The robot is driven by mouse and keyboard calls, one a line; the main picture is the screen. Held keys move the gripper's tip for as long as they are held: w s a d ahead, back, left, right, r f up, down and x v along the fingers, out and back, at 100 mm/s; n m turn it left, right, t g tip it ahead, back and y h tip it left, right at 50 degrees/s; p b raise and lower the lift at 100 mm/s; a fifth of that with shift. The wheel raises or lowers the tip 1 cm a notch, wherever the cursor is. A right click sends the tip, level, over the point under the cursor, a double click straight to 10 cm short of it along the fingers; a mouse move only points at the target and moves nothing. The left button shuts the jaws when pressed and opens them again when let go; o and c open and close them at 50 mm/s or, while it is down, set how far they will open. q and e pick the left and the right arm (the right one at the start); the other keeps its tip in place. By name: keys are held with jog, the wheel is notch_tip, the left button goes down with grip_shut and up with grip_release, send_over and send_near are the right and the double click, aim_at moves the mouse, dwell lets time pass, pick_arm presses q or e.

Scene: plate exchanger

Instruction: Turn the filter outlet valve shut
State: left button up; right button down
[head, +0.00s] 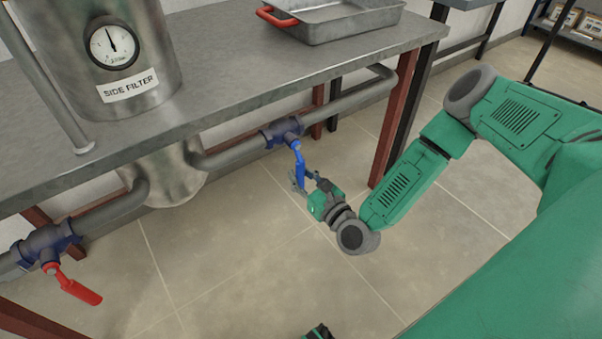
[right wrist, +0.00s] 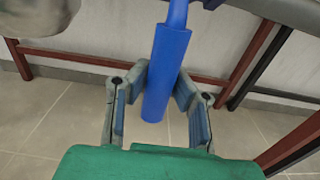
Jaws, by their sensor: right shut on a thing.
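The metal side filter (head: 135,60) has a labelled body and a round gauge, and its lower part hangs below the bench. A blue-handled valve (head: 284,132) sits on the pipe to its right. Its blue handle (head: 299,166) hangs down, crosswise to the pipe. My right gripper (head: 300,184) is shut on the lower part of this handle. In the right wrist view the blue handle (right wrist: 167,65) passes between the two fingers. A valve (head: 45,245) with a red handle (head: 77,288) sits on the left pipe. A small part of what looks like my left gripper (head: 318,332) shows at the bottom edge.
The grey bench top (head: 240,75) lies above the valves. A metal tray (head: 335,18) with red grips stands on it. A red-brown bench leg (head: 394,118) stands right of the blue valve, near my right arm. The tiled floor below is clear.

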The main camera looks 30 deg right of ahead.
jog(key=shift+s+a+f, duration=0.1)
jog(key=shift+s+f, duration=0.25)
jog(key=shift+f, duration=0.15)
jog(key=c, duration=1.3)
grip_release()
jog(key=shift+f, duration=0.1)
jog(key=shift+c, duration=0.2)
jog(key=shift+w+r, duration=0.15)
jog(key=shift+r, duration=0.05)
jog(key=s+d, duration=0.1)
jog(key=s, duration=1.1)
jog(key=shift+d, duration=0.1)
